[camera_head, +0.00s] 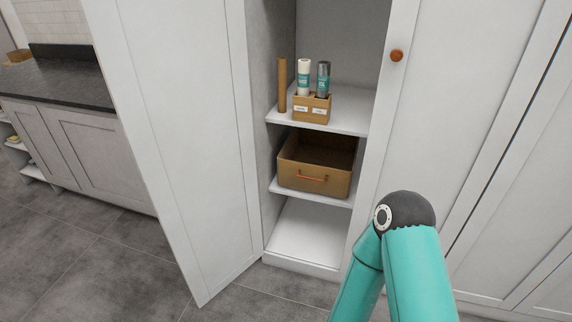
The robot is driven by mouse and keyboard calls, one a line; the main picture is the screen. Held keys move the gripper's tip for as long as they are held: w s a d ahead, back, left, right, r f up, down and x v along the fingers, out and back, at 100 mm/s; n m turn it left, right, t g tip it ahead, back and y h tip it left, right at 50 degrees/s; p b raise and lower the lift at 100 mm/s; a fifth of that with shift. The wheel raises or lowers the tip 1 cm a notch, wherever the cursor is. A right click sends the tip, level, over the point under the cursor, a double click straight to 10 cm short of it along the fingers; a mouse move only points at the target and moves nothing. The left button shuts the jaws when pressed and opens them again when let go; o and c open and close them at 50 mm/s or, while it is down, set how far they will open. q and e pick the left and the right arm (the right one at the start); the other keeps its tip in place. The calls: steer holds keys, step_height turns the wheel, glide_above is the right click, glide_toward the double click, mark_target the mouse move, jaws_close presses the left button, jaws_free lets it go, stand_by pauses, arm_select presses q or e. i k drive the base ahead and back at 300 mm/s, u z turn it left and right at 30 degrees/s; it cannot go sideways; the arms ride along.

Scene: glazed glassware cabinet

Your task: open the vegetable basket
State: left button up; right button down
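A tan-brown basket (313,179) with an orange handle (312,178) on its front sits on the middle shelf of an open cabinet. It stands inside the shelf space, its top looks open, and its inside is dark. I cannot tell whether anything lies in it. A teal arm link of mine with a dark joint shows at lower right, in front of the cabinet and right of the basket. Neither of my grippers is in view.
The cabinet's left door (185,130) stands open toward me. The upper shelf (345,121) bears a brown roll (282,85) and a small holder (311,108) with two rolls. The bottom shelf (310,236) is empty. A door with a round knob (397,55) is at right.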

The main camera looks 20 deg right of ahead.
mark_target(321, 162)
steer(key=u, duration=0.2)
steer(key=i, duration=1.4)
steer(key=z, duration=0.4)
